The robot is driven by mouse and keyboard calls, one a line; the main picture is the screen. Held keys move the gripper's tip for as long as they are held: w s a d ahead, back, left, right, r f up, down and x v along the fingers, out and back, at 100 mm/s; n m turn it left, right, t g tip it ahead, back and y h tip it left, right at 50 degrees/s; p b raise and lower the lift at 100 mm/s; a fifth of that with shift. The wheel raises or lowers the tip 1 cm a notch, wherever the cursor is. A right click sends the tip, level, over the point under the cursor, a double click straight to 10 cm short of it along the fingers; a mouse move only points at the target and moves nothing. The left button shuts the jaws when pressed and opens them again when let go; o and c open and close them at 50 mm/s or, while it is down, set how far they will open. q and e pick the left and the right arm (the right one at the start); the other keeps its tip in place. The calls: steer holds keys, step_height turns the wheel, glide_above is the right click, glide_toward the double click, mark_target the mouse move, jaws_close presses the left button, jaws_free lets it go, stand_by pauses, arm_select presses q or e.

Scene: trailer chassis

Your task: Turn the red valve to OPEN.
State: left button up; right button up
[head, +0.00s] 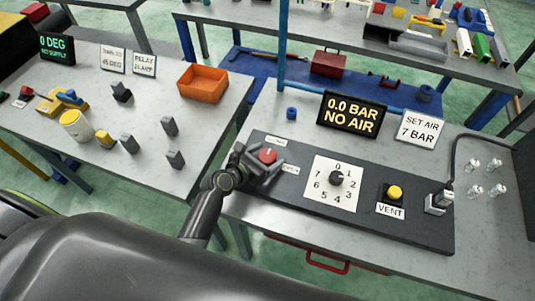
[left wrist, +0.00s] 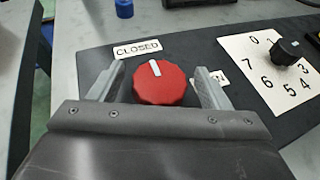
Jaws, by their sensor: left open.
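The red valve (left wrist: 158,84) is a round knob with a white pointer mark. In the left wrist view the mark points up and slightly left, toward the CLOSED label (left wrist: 137,48). The OPEN label (head: 291,169) sits to the valve's right in the head view, and is partly hidden by a finger in the left wrist view. My left gripper (left wrist: 160,88) is open, with one finger on each side of the valve. I cannot tell whether the fingers touch it. The valve also shows in the head view (head: 267,156), beside the left gripper (head: 264,165). My right gripper is not in view.
The valve is on a dark panel (head: 300,203) with a numbered dial (head: 335,178) and a yellow VENT button (head: 394,192). A display (head: 353,114) reads 0.0 BAR NO AIR. A sign (head: 422,127) reads SET AIR 7 BAR. A blue cap (head: 291,113) stands behind the panel.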

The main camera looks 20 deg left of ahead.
arm_select(q)
steer(key=shift+w+d+f, duration=0.15)
steer(key=shift+w, duration=0.15)
steer(key=c, duration=1)
steer(key=shift+o, duration=0.2)
